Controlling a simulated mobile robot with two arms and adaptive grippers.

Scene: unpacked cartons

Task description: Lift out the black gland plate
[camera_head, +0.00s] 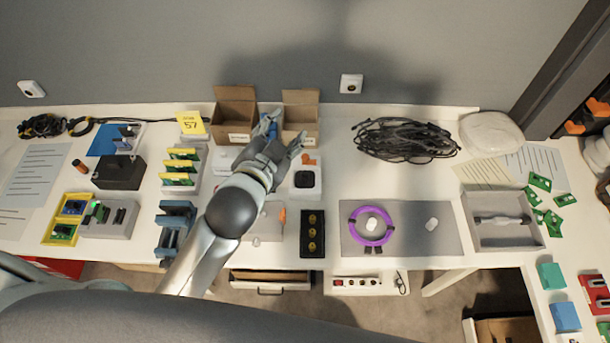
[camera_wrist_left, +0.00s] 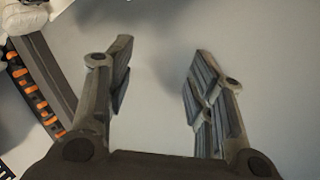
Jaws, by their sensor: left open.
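A black plate with three brass-coloured round fittings (camera_head: 312,234), which looks like the gland plate, lies flat on the white table near its front edge, right of the middle. My left gripper (camera_head: 284,133) is open and empty, above the back of the table in front of two open cardboard cartons, well behind the black plate. In the left wrist view my left gripper (camera_wrist_left: 160,75) has its fingers wide apart with only a plain grey surface between them. The black plate does not show in that view. My right gripper is not in view.
Open cartons (camera_head: 235,112) stand behind my gripper. A white device with a black square (camera_head: 305,178) lies behind the black plate. A grey mat (camera_head: 435,242) with a purple ring (camera_head: 371,226) is to its right. A black cable bundle (camera_head: 405,140) lies at the back.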

